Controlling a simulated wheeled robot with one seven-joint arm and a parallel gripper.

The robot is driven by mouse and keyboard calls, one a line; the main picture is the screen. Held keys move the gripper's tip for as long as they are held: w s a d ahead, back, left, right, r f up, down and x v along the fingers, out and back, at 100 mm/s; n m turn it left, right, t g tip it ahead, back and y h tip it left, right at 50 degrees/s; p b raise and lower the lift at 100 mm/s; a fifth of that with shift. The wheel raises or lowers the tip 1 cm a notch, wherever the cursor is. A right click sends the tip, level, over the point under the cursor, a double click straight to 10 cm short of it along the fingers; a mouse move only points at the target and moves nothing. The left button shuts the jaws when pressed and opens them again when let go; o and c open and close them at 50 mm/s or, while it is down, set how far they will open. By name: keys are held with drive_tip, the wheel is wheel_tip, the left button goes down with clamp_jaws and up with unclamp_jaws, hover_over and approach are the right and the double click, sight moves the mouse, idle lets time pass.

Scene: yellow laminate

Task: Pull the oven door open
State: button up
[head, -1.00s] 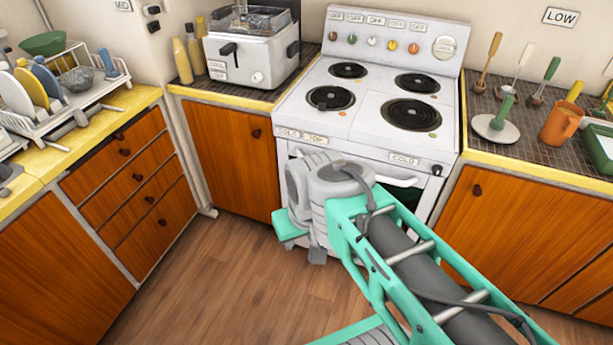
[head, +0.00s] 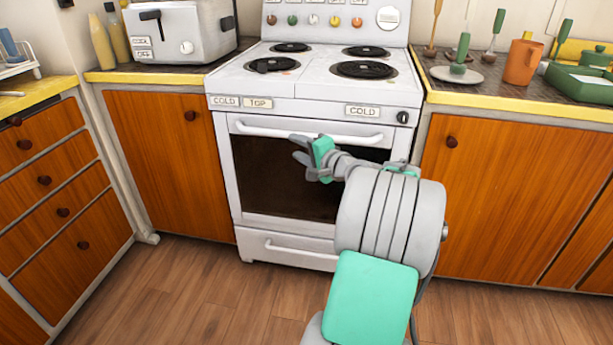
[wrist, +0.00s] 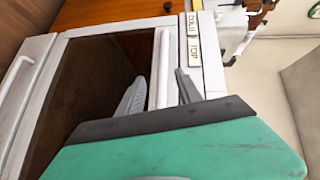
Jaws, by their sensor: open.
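The white oven door (head: 255,180) with its dark glass is shut on the front of the stove. Its white bar handle (head: 345,137) runs across the top of the door. My gripper (head: 299,148) is in front of the handle near its middle. In the wrist view, the handle (wrist: 163,60) runs up the picture, and my open gripper (wrist: 160,92) has one finger on each side of its line. I cannot tell whether either finger touches it. My wrist and arm hide the right part of the door in the head view.
The stove top (head: 315,70) is above the door, and a lower drawer (head: 285,249) with its own handle is below. Orange cupboards (head: 165,160) stand on both sides. The wooden floor (head: 200,290) in front is clear.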

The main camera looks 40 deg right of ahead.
drive_tip(key=s+d+f+m+t+h+b, duration=0.1)
drive_tip(key=s+d+f+m, duration=0.15)
drive_tip(key=d, duration=0.35)
drive_tip(key=w, duration=0.2)
drive_tip(key=w+b, duration=0.1)
drive_tip(key=w, duration=0.1)
drive_tip(key=w+r+b, duration=0.1)
drive_tip(key=w, duration=0.2)
drive_tip(key=shift+d+r, duration=0.1)
drive_tip(key=shift+d, duration=0.25)
drive_tip(key=shift+c, duration=0.5)
clamp_jaws()
